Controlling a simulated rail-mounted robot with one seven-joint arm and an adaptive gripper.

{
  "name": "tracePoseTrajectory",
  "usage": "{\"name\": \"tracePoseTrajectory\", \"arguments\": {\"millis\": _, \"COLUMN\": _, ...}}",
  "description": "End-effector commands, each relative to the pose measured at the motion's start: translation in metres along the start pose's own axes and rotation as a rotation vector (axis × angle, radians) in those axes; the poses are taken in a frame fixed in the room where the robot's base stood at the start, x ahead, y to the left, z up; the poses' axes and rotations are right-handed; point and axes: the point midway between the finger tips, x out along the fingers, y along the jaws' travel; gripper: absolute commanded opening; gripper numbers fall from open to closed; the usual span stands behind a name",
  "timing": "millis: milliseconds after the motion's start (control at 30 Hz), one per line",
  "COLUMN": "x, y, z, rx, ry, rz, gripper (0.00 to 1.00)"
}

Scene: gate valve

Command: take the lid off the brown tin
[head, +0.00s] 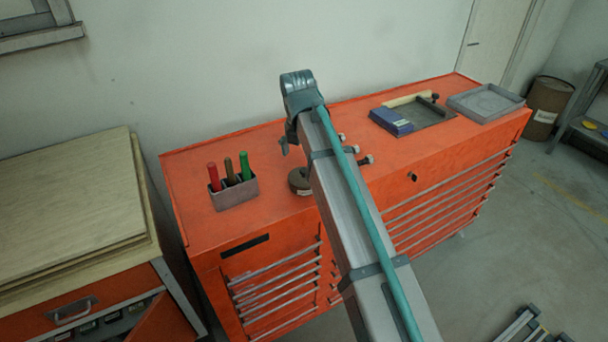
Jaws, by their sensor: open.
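The brown tin (297,183) is a low round tin with a pale label, standing on the orange cabinet top near its front edge. My arm covers its right side. Its top looks covered, but the seam of the lid is too small to make out. My gripper (285,146) is mostly hidden behind my arm; only a small dark part shows at the arm's left edge, above and behind the tin in the picture. It is open and apart from the tin, and I see nothing held.
A grey holder (236,194) with red, brown and green handles stands left of the tin. Several small metal pieces (365,160) lie right of my arm. A dark tray (432,117) with a blue box and a grey tray (485,103) sit farther right. The cabinet's left back is clear.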

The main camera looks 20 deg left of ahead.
Motion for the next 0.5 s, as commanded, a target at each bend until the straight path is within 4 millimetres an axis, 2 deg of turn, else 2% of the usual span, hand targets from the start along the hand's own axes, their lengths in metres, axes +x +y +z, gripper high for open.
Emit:
{"name": "tracePoseTrajectory", "arguments": {"millis": 267, "x": 0.017, "y": 0.000, "z": -0.001, "rx": 0.001, "ry": 0.001, "rz": -0.001, "gripper": 1.00}}
{"name": "tracePoseTrajectory", "arguments": {"millis": 500, "x": 0.045, "y": 0.001, "z": -0.001, "rx": 0.002, "ry": 0.001, "rz": -0.001, "gripper": 1.00}}
